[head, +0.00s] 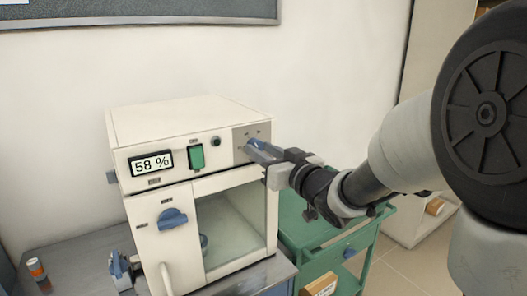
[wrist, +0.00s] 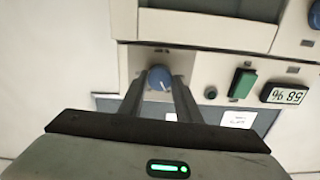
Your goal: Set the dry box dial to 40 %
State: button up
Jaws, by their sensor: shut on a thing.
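The white dry box (head: 180,118) stands on a grey bench in the head view. Its display (head: 152,163) reads 58 %; in the wrist view the display (wrist: 287,95) appears upside down, also with 58 %. The blue round dial (wrist: 160,77) with a pale pointer line sits at the end of the control panel. My gripper (wrist: 160,88) is shut on the dial, one finger on each side. In the head view my gripper (head: 262,151) reaches the panel's right end from the right and mostly hides the dial.
The panel also has a green switch (head: 196,157) and a small dark knob (head: 216,142). Below is a glazed door (head: 232,228) with a blue latch knob (head: 172,217). A green cart (head: 330,232) stands right of the bench, beneath my arm. An orange-banded vial (head: 37,270) is at left.

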jog(key=o, duration=1.1)
jog(key=shift+c, duration=0.2)
jog(key=b+v, duration=0.4)
jog(key=v, duration=1.3)
jog(key=shift+s+d, duration=0.2)
